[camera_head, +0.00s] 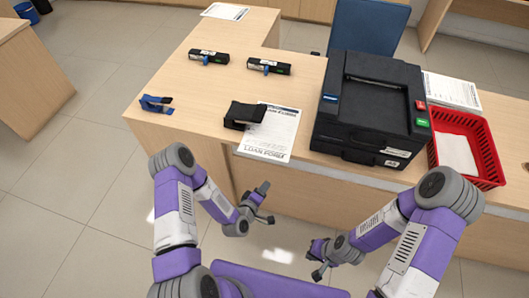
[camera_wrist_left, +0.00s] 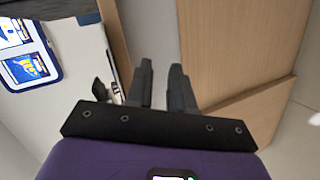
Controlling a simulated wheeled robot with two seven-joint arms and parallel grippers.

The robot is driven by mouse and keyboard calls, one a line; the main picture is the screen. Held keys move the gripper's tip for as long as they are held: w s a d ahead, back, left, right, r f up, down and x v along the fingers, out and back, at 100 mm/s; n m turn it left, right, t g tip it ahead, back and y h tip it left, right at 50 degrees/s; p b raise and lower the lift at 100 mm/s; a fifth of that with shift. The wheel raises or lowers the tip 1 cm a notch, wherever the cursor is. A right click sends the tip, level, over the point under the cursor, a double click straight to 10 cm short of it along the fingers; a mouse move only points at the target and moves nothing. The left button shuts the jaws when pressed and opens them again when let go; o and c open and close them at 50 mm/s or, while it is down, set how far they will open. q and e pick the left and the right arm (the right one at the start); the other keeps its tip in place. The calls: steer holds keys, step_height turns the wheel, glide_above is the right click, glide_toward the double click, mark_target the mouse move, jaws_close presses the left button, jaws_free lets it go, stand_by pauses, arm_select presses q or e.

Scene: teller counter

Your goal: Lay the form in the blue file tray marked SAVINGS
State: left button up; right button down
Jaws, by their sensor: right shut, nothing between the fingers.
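A white printed form (camera_head: 275,135) lies flat on the counter's near edge, with a black object (camera_head: 243,114) at its left edge. I see no blue file tray whose SAVINGS mark I can read. My left gripper (camera_head: 266,203) is in front of the counter, below the form, with its fingers apart and nothing between them. Its two dark fingers also show in the left wrist view (camera_wrist_left: 162,82). My right gripper (camera_head: 316,259) is in front of the counter, further right and lower, shut and empty.
A large black machine (camera_head: 370,105) stands right of the form. A red basket (camera_head: 483,150) holding white paper is beyond it. Two black devices (camera_head: 208,56) (camera_head: 268,67) and a blue-and-black item (camera_head: 155,104) lie left. The wooden counter (camera_head: 180,90) between them is bare.

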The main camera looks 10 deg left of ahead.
mark_target(263, 156)
arm_select(q)
steer(key=w+a+r+n+t+y, duration=0.2)
steer(key=a+r+n+t+y, duration=0.1)
steer(key=a+r+n+t, duration=0.15)
steer(key=shift+n, duration=0.45)
steer(key=w, duration=0.3)
steer(key=w+b, duration=0.1)
steer(key=w, duration=0.2)
steer(key=w+d+b, duration=0.1)
steer(key=w, duration=0.3)
steer(key=shift+d, duration=0.1)
jaws_close()
